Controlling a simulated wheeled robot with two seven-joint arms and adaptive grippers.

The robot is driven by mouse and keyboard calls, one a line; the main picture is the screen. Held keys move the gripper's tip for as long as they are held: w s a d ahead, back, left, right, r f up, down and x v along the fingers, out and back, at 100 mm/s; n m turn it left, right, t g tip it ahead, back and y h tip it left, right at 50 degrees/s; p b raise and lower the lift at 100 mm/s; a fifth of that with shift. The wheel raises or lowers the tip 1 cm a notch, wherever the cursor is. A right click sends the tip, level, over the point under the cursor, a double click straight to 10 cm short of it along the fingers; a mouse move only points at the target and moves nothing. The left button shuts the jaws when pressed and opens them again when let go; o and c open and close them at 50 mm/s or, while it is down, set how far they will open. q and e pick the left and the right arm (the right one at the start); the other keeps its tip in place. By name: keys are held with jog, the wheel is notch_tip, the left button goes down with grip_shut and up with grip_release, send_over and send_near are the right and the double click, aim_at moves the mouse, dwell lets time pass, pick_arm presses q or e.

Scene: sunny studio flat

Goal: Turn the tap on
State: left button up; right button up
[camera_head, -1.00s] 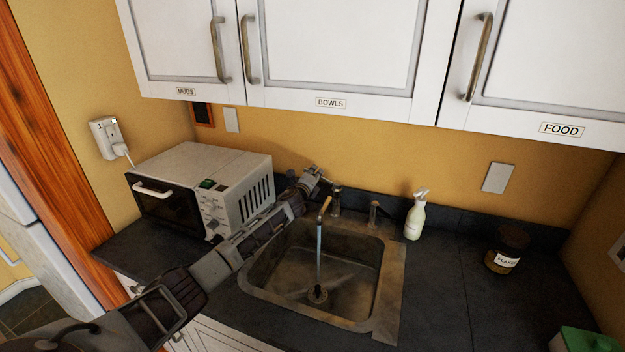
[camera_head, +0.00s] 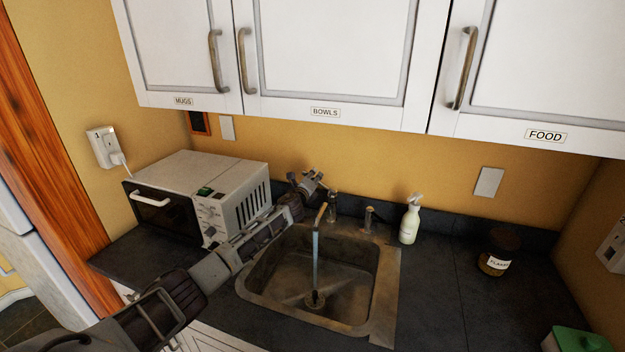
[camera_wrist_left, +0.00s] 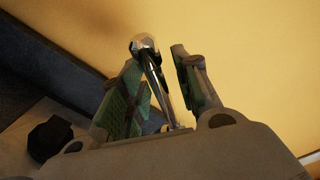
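The tap's brass-coloured spout (camera_head: 321,212) stands at the back of the sink (camera_head: 386,290). A stream of water (camera_head: 316,262) runs from it to the drain. A short post (camera_head: 332,209) stands just behind the spout, and another metal post (camera_head: 369,219) stands to its right. My left gripper (camera_head: 318,184) is above and behind the spout, close to the wall. In the left wrist view, its green-padded fingers (camera_wrist_left: 162,88) are apart, with a shiny chrome tap part (camera_wrist_left: 147,48) showing between them. I cannot tell whether they touch it. My right gripper is not in view.
A white microwave (camera_head: 180,170) stands left of the sink, beside my left arm. A spray bottle (camera_head: 410,222) and a dark-lidded jar (camera_head: 496,258) stand to the right. White cupboards (camera_head: 320,50) hang above. The counter (camera_head: 440,290) right of the sink is mostly clear.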

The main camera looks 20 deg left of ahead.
pick_arm(q)
jog(key=shift+s, duration=0.15)
dwell(0.3)
jog(key=s+d, duration=0.1)
jog(key=s, duration=1)
jog(key=shift+s+r, duration=0.25)
jog(key=shift+s, duration=0.1)
dwell(0.4)
dwell(0.6)
